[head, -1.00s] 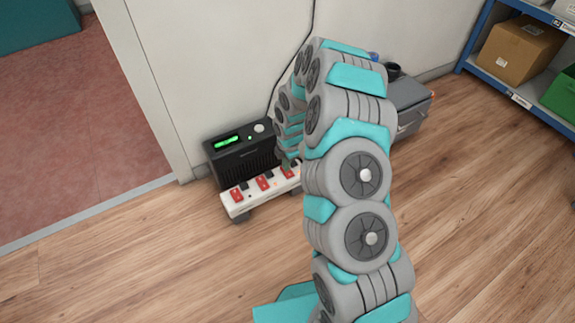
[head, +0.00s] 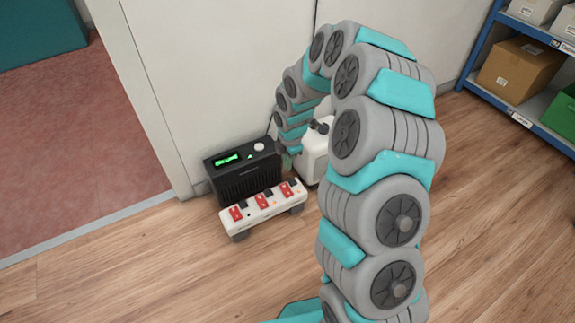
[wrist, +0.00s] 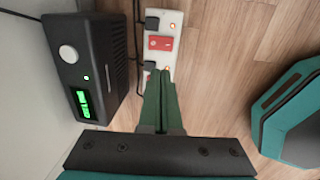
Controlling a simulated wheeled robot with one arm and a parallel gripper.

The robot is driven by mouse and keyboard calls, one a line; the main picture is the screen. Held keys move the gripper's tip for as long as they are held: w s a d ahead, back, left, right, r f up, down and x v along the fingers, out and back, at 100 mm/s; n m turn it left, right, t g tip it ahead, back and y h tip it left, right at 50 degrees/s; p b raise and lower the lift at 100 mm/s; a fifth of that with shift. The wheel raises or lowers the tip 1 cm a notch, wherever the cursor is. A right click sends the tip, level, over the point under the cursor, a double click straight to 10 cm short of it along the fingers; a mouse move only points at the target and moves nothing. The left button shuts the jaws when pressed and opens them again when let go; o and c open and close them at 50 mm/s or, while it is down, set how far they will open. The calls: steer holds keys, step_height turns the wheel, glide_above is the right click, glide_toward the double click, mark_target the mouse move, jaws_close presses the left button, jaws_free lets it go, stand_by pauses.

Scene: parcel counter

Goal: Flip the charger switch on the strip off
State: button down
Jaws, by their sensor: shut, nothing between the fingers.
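The white power strip (head: 270,210) lies on the floor in front of a black box, with three red switches and black plugs along it. The red switches are the left one (head: 236,213), the middle one (head: 262,201) and the right one (head: 287,190). In the wrist view the strip (wrist: 178,14) runs away from my fingers, with one red switch (wrist: 161,43) and lit orange lamps showing. My gripper (head: 286,161) is shut and empty, near the strip's right end. Its green fingers (wrist: 160,80) hide part of the strip. I cannot read which switch is the charger's.
The black box (head: 243,172) with a lit green display stands behind the strip by the wall; it also shows in the wrist view (wrist: 92,45). A white container (head: 314,155) stands behind my arm. Shelves (head: 523,110) stand at right. The wooden floor in front is clear.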

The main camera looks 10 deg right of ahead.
mark_target(284, 187)
steer(key=shift+w+f, duration=0.1)
steer(key=w+b, duration=0.1)
steer(key=b, duration=0.1)
steer(key=shift+w+b, duration=0.2)
steer(key=shift+b, duration=0.15)
steer(key=f, duration=0.4)
steer(key=w+f+b, duration=0.1)
steer(key=f, duration=0.8)
steer(key=shift+w+a+f+b, duration=0.2)
steer(key=shift+w+f+b, duration=0.1)
steer(key=shift+f+b, duration=0.1)
